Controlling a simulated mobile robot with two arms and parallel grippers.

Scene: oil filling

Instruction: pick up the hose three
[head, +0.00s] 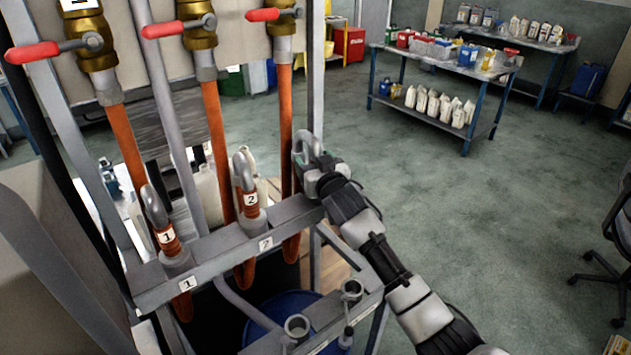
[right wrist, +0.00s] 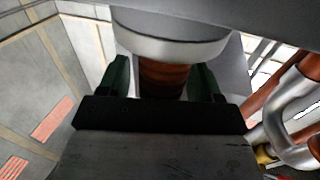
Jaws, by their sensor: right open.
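Hose three is the rightmost orange hose (head: 286,130), hanging from the right red-handled valve. Its grey hooked nozzle (head: 305,143) shows above the metal rack, partly hidden by my right gripper (head: 312,175). In the right wrist view, the brown-orange ribbed section of the hose (right wrist: 162,76) sits between the two dark green fingers of my right gripper (right wrist: 163,82), under a grey round collar. The fingers are open on either side of it; whether they touch it cannot be told. My left gripper is not in view.
Hoses one (head: 167,240) and two (head: 250,200) stand in the metal rack (head: 225,250) to the left. A blue drum (head: 262,325) is below. A table with white bottles (head: 440,105) stands at the back. The floor to the right is mostly clear.

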